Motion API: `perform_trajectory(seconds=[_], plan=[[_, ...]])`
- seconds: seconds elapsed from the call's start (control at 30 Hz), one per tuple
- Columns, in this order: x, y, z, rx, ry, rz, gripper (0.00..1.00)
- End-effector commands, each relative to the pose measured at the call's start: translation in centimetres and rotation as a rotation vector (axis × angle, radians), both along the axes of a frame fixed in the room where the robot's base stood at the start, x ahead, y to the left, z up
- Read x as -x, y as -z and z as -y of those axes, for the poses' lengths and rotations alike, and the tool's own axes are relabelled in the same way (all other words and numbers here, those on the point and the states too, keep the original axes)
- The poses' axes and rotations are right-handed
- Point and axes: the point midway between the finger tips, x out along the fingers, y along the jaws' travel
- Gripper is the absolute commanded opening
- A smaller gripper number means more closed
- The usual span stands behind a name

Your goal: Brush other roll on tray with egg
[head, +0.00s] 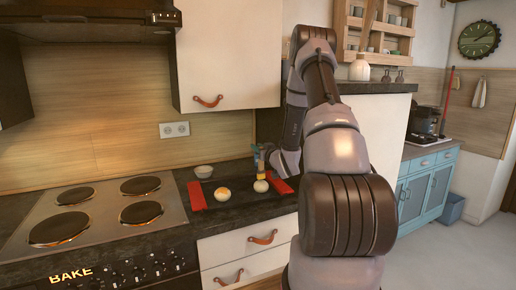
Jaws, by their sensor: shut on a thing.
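Two small round rolls lie on the dark counter area between two red strips. The left roll (222,194) has a yellow-orange top, and the right roll (261,186) looks paler. The red strips (196,196) look like the ends of a tray, but its dark middle blends with the counter. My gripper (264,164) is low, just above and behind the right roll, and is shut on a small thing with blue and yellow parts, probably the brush. Its tip is too small to tell whether it touches the roll. A small pale bowl (204,171) stands behind the left red strip.
A stove (100,212) with several burners is at the left. A white upper cabinet (226,60) hangs above the counter (240,212). A raised dark-topped partition (378,88) stands behind my arm. Drawers with leather pulls (262,238) are below.

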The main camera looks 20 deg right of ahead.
Motion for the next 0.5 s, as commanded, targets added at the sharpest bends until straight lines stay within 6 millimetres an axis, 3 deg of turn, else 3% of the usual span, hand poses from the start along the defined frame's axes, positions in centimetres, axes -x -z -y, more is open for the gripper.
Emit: perform_trajectory(seconds=[0.5], plan=[[-0.01, 0.66, 0.01, 0.0, 0.0, 0.0, 0.0]])
